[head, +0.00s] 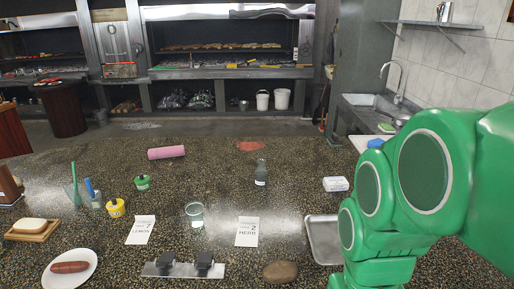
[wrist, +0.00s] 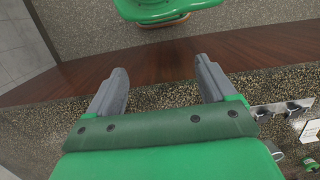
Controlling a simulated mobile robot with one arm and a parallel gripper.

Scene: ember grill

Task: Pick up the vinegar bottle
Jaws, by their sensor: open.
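A small dark bottle with a pale label (head: 261,174), which looks like the vinegar bottle, stands upright on the speckled counter, right of the middle in the head view. Nothing touches it. It does not show in the wrist view. My gripper (wrist: 160,80) is open and empty, its two grey fingers wide apart over the near edge of the counter. In the head view my green arm fills the right side and my fingers are not visible.
A glass (head: 194,214), a card (head: 247,232), a metal tray (head: 322,240) and a brown stone-like object (head: 280,271) lie nearer than the bottle. A white packet (head: 335,184) is to its right, a pink roll (head: 166,153) to its left. Counter around the bottle is clear.

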